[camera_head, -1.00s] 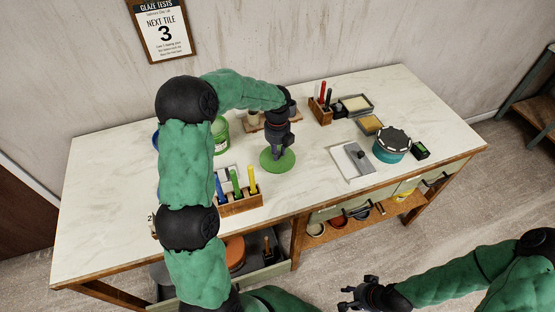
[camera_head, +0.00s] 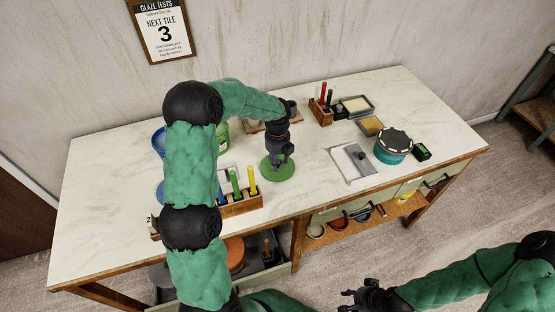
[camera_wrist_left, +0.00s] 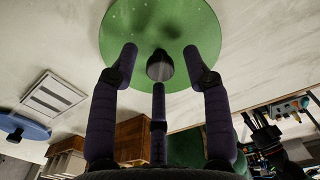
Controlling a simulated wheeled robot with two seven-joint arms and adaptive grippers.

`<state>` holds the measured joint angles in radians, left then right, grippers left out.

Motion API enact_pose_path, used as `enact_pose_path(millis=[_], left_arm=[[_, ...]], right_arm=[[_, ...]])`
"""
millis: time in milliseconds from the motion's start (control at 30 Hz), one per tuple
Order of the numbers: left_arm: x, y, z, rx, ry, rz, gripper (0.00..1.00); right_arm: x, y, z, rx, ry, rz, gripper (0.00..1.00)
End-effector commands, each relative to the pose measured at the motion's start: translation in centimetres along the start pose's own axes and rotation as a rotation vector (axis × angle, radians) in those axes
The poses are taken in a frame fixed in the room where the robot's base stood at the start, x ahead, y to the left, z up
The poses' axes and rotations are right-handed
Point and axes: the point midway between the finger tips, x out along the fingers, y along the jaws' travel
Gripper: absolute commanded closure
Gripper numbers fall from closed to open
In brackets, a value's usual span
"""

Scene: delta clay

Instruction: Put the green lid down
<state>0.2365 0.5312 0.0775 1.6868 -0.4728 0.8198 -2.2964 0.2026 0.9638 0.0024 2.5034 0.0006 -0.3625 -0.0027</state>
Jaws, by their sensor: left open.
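The green lid (camera_head: 279,169) is a flat round disc on the white tabletop, in front of the wooden board at the back. In the left wrist view the lid (camera_wrist_left: 140,20) shows a dark round knob (camera_wrist_left: 160,66) at its middle. My left gripper (camera_head: 279,160) is over the lid. In the left wrist view its fingers (camera_wrist_left: 155,65) are spread around the knob with gaps beside it. The gripper is open and holds nothing. My right gripper (camera_head: 350,300) is low in the head view, off the front of the table, with its fingers apart and empty.
A wooden holder with coloured tools (camera_head: 240,203) stands just left of and in front of the lid. A green container (camera_head: 223,136) is partly hidden behind my left arm. A grey board (camera_head: 353,162) and a teal round tub (camera_head: 393,148) stand to the right. Bare tabletop lies between.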

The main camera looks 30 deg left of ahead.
Motion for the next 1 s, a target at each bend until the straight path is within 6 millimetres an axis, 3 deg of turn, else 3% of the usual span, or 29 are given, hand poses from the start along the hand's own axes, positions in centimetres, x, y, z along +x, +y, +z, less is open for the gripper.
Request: enact_pose_path(millis=[267,700,1000], left_arm=[[-1.8,0.0,0.1,-0.001,-0.003,-0.001,0.52],[-10.1,-0.1,0.1,0.0,-0.003,-0.002,0.52],[-12.2,0.0,0.0,0.0,0.0,0.001,0.52]], right_arm=[[-0.5,-0.2,0.0,0.0,0.0,0.0,0.6],[-2.4,-0.9,0.1,0.0,0.0,0.0,0.6],[-2.8,-1.0,0.1,0.0,0.0,0.0,0.6]])
